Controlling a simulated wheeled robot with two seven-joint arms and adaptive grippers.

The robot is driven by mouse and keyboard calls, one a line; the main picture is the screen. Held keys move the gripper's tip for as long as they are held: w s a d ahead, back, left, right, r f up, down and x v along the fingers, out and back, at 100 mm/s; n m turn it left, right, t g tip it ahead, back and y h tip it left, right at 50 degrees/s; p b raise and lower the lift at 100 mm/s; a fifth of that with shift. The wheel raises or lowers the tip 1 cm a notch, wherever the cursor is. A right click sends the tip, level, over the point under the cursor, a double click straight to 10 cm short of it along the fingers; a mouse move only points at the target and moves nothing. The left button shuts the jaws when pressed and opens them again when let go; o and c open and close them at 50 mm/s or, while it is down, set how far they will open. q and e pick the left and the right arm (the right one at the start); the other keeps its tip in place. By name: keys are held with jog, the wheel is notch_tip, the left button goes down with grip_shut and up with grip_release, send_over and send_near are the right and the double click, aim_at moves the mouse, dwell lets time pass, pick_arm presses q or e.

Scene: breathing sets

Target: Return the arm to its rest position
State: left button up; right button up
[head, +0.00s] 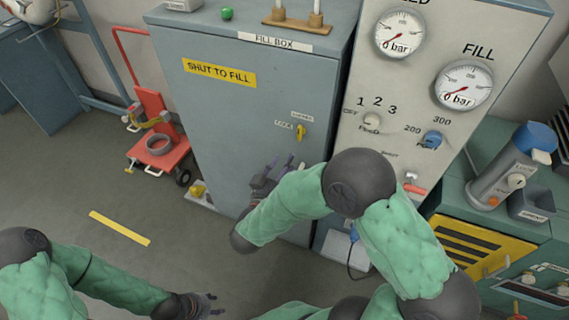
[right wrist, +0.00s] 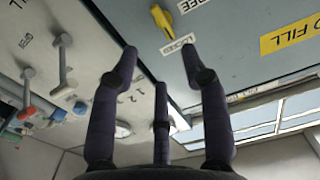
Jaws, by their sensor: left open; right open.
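My right arm reaches across the middle of the head view. Its gripper (head: 273,172) is open and empty in front of the door of the grey-blue fill box (head: 225,110), below the yellow latch handle (head: 301,131). In the right wrist view the spread fingers (right wrist: 158,60) hold nothing, and the yellow handle (right wrist: 162,20) shows beyond them, with a visible gap. My left gripper (head: 208,304) is open and empty, low over the floor at the bottom of the head view. The door appears closed.
Right of the box stands a gauge panel (head: 385,95) with knobs; both gauges read about zero. A green bench (head: 490,215) at the right carries a grey cylinder (head: 502,170) with a blue top. A red cart (head: 160,150) stands left.

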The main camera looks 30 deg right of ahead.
jog(key=w+a+f+n+g+y, duration=0.1)
jog(key=a+f+n+y, duration=0.2)
jog(key=f+y, duration=0.55)
jog(key=w+a+f+n+g+y, duration=0.1)
jog(key=w+a+f+n+y, duration=0.2)
jog(key=f, duration=1)
jog(key=s+a+f+g+y, duration=0.3)
jog(key=s+f, duration=0.3)
jog(key=s, duration=0.4)
jog(key=s+a+f+n+g+y, duration=0.1)
jog(key=s+a+f+g+y, duration=0.2)
jog(key=s, duration=0.7)
notch_tip(320, 180, down, 4)
jog(key=a+g, duration=0.2)
jog(key=g, duration=0.1)
jog(key=shift+s+a, duration=0.25)
jog(key=shift+s, duration=0.15)
